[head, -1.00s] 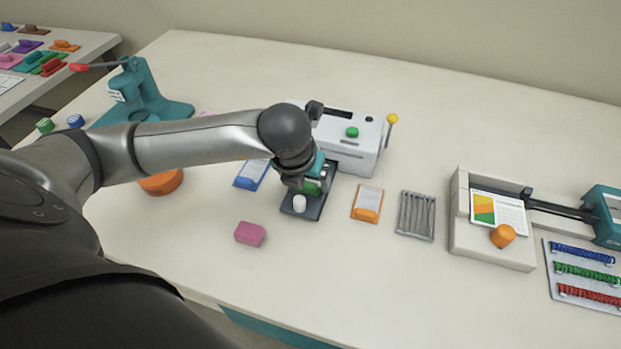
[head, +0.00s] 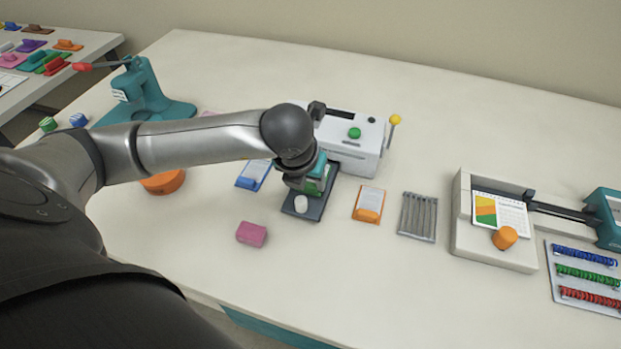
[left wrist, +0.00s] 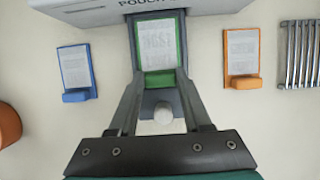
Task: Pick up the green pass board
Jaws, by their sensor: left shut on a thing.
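The green pass board (left wrist: 158,45), with a printed sheet on its face, lies in a dark grey tray (left wrist: 129,22) in front of the white pouch machine (head: 345,155). In the left wrist view my left gripper (left wrist: 159,84) has its two fingers on either side of the board's green near end, shut on it. In the head view my left gripper (head: 312,187) is low over the tray and hides most of the board; only a bit of green shows. A white knob (head: 301,204) stands at the tray's near end. My right gripper is not in view.
A blue board (head: 252,176) lies left of the tray and an orange board (head: 369,206) right of it. A pink block (head: 251,234) lies nearer. A rack of metal rods (head: 417,216) and a trimmer (head: 490,245) stand right. The front table is mostly clear.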

